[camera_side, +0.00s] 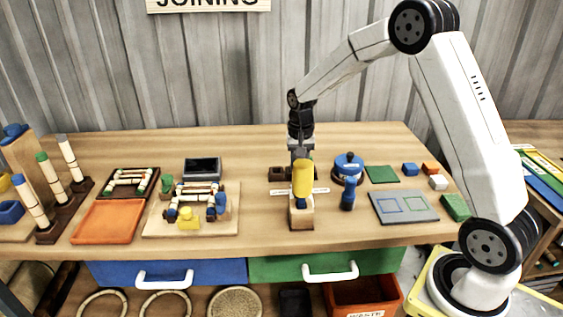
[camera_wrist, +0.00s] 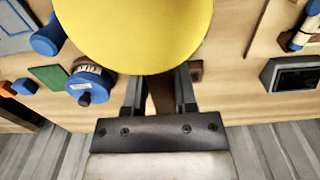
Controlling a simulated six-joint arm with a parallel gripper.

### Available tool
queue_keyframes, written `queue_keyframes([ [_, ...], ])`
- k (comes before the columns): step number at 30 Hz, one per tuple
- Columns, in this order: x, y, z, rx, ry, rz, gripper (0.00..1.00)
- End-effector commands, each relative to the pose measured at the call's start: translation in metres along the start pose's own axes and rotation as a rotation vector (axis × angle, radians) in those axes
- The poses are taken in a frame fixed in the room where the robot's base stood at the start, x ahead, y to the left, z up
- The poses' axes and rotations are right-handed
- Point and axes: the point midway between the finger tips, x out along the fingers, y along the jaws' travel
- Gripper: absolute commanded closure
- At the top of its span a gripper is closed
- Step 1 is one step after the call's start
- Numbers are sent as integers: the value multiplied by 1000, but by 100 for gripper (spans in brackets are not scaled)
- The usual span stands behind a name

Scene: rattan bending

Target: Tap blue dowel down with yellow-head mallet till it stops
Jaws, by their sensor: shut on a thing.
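My gripper (camera_side: 302,153) is shut on the handle of the yellow-head mallet. The mallet's yellow head (camera_side: 303,180) shows in front of the gripper, above a pale wooden block (camera_side: 301,216) in the side view; I cannot tell whether they touch. In the wrist view the yellow head (camera_wrist: 135,30) fills the top middle, with the dark handle (camera_wrist: 162,97) between the fingers. A blue piece (camera_side: 221,202), which may be the blue dowel, stands at the right of the rattan frame on the pale board (camera_side: 160,228). Its depth cannot be told.
A blue cylinder (camera_side: 348,194) stands right of the mallet, with a blue round pot (camera_side: 348,166) behind it. A grey mat (camera_side: 404,206) and a green square (camera_side: 382,174) lie further right. A yellow piece (camera_side: 188,219) and an orange tray (camera_side: 107,222) are to the left.

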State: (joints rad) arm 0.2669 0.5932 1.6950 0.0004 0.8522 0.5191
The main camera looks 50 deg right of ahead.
Motion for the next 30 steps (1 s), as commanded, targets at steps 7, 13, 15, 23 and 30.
queue_keyframes([
  [7, 26, 0, 0, 0, -1, 0, 100],
  [13, 27, 1, 1, 0, -4, 2, 100],
  [15, 27, 1, 2, 0, -5, 3, 100],
  [23, 14, 1, 1, 0, -4, 2, 100],
  [30, -6, 0, 0, 0, -1, 0, 100],
])
